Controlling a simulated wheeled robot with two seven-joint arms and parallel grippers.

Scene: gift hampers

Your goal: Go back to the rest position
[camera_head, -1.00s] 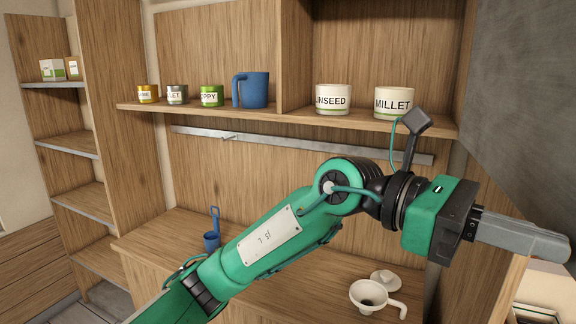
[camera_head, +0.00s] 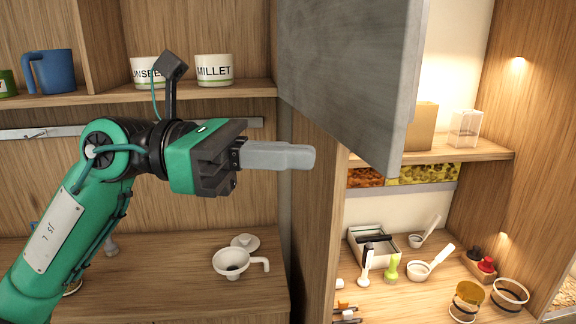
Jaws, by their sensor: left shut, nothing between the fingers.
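My left gripper (camera_head: 290,157) reaches in from the left, in front of the wooden divider, and points right. Its two grey fingers are together with nothing between them. My left arm is green and bent at the elbow. My right gripper does not show.
A large grey panel (camera_head: 345,80) hangs just right of and behind my gripper. Millet (camera_head: 214,70) and linseed tins and a blue mug (camera_head: 52,71) stand on the upper shelf. A white funnel (camera_head: 232,262) lies on the counter. The lit right bay holds scoops, a box (camera_head: 371,247) and jars.

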